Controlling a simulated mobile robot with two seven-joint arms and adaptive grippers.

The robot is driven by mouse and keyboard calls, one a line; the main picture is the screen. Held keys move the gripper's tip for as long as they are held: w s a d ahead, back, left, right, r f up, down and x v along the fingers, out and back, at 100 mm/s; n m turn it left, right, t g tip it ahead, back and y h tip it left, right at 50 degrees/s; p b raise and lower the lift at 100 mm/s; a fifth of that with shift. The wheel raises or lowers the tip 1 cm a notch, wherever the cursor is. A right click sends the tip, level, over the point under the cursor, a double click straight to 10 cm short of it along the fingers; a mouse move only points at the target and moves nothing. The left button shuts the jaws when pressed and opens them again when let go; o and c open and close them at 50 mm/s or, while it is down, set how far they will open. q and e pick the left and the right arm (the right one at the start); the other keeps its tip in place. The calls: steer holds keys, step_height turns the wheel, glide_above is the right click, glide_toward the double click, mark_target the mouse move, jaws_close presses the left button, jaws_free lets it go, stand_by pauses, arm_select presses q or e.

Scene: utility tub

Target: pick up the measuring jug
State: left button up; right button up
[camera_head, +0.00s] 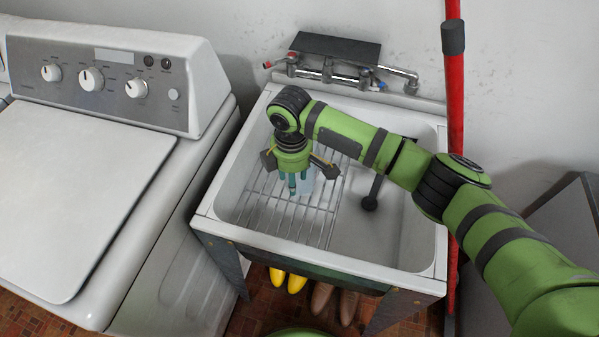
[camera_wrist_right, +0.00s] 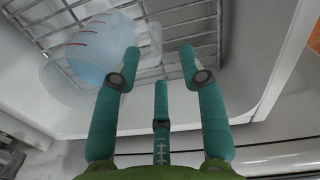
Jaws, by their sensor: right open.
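The measuring jug (camera_wrist_right: 88,50) is clear pale blue plastic with red marks. It rests on the wire rack in the tub, and in the right wrist view it fills the upper left. In the head view it shows partly (camera_head: 306,184), behind and beside my right gripper's fingers. My right gripper (camera_head: 295,186) points down over the rack with its teal fingers spread and empty. In the right wrist view the jug lies to the left of and beyond the open fingers (camera_wrist_right: 160,70), with nothing between them. My left gripper is not in view.
The white utility tub (camera_head: 300,245) surrounds the rack (camera_head: 265,212), and its raised walls are close to my gripper. A tap (camera_head: 335,76) is on the back wall. A washing machine (camera_head: 75,160) stands at left and a red pole (camera_head: 456,100) at right. The tub's right side is mostly free.

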mark_target(294, 200)
step_height(294, 200, down, 3)
steer(key=shift+w+d+p, duration=0.1)
steer(key=shift+w+p, duration=0.05)
steer(key=shift+p, duration=0.35)
step_height(294, 200, down, 3)
steer(key=shift+w+r, duration=0.1)
steer(key=shift+w, duration=0.05)
steer(key=c, duration=0.7)
jaws_close()
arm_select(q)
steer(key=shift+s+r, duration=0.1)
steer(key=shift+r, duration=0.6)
arm_select(e)
steer(key=shift+w, duration=0.1)
